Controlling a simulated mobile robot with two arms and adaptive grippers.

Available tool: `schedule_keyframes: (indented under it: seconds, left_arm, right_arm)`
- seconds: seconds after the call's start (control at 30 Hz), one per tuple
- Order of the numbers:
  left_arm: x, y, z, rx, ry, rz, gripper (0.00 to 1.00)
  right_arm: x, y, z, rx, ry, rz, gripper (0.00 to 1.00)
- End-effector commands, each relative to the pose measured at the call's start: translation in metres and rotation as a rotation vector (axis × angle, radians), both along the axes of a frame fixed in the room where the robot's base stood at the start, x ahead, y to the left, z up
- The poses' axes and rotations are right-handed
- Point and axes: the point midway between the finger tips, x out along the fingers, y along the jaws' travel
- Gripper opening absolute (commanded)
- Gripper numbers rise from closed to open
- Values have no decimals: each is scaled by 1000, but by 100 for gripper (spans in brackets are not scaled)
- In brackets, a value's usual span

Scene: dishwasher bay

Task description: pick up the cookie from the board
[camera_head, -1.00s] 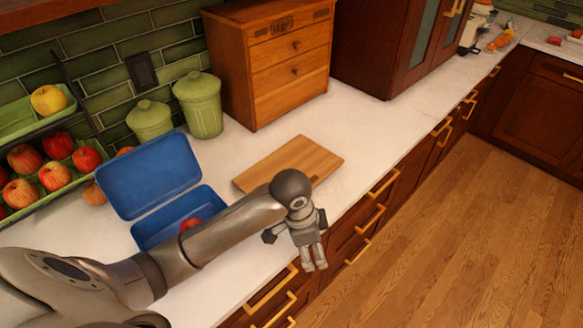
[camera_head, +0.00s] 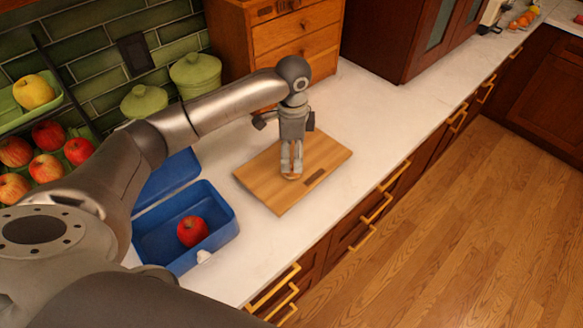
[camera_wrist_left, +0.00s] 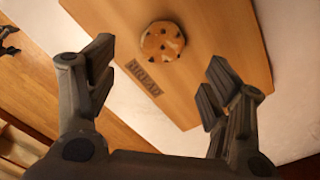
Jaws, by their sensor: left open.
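The wooden board (camera_head: 318,155) lies on the white counter. The wrist view shows the board (camera_wrist_left: 215,45) with dark lettering and a round cookie (camera_wrist_left: 162,41) with dark chips lying on it. My left gripper (camera_head: 292,172) is over the board in the head view, pointing down. In the wrist view my left gripper (camera_wrist_left: 155,85) is open and empty, its fingers apart, with the cookie beyond the fingertips and between their lines. In the head view the cookie is mostly hidden by the gripper. My right gripper is not in view.
A blue lunch box (camera_head: 228,228) with a red apple (camera_head: 192,231) inside stands left of the board. Green canisters (camera_head: 196,75) and a wooden drawer cabinet (camera_head: 297,38) stand behind. Bare counter (camera_head: 375,125) lies right of the board.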

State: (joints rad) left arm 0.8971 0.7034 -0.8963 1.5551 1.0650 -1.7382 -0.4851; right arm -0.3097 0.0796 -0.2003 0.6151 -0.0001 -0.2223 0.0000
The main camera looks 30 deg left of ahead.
Motion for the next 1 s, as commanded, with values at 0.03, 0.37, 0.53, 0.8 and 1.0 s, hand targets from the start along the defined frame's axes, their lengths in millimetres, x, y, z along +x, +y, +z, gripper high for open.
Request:
schedule_keyframes:
  seconds: [0.03,0.37,0.53,0.8,1.0]
  left_arm:
    - [0,0,-4,0,2,1,74]
    - [0,3,-40,0,4,1,74]
    - [0,3,-58,0,0,-1,74]
    - [1,3,-60,1,-2,-1,70]
    - [1,3,-60,1,-2,-1,51]
  right_arm:
    - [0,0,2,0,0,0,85]
    - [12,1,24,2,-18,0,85]
    - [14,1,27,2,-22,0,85]
    - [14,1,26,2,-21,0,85]
    - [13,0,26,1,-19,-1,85]
